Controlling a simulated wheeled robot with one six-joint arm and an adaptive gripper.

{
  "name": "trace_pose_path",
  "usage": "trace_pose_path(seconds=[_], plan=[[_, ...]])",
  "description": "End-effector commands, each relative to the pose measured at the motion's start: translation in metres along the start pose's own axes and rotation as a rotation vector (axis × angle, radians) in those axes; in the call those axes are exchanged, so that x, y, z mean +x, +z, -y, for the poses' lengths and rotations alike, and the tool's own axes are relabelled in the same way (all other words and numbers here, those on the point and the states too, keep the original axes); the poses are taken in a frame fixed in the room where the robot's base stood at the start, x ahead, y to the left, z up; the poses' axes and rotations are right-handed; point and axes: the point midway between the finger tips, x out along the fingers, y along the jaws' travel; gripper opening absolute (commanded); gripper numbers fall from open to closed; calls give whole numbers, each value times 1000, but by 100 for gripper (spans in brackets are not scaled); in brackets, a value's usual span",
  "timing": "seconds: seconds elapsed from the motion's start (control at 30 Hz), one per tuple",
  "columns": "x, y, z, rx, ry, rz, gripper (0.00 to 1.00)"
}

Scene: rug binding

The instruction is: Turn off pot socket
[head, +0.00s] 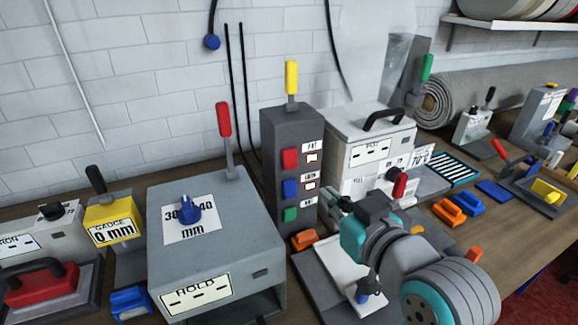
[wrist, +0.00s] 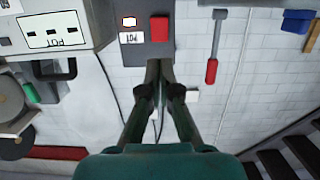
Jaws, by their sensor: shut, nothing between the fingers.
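The grey socket tower (head: 282,138) stands at the back of the bench with a red switch (head: 290,159), a blue switch (head: 290,187) and a green switch (head: 291,214) in a column. The top label by the red switch reads POT, and the small lamp (head: 312,157) beside it looks lit. In the upside-down wrist view the red switch (wrist: 159,28) and its bright lamp (wrist: 129,21) show near the top. My gripper (wrist: 160,68) is shut and empty, its tips just below the red switch in that picture; contact is unclear. In the head view my gripper (head: 336,198) is right of the tower.
A yellow-handled lever (head: 291,78) rises from the tower top. A white pot box (head: 368,130) with a black handle stands to the right. A grey HOLD box (head: 215,240) with a red-handled lever (head: 224,120) stands to the left. Orange and blue clips lie on the right.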

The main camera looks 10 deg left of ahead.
Motion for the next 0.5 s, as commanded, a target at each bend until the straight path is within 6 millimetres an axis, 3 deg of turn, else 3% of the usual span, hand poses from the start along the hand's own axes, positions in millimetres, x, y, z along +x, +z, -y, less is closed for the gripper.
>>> trace_pose_path(seconds=[0.33, 0.5], plan=[[1, 0, 0, 0, 0, 0, 0], [14, 0, 0, 1, 0, 1, 0]])
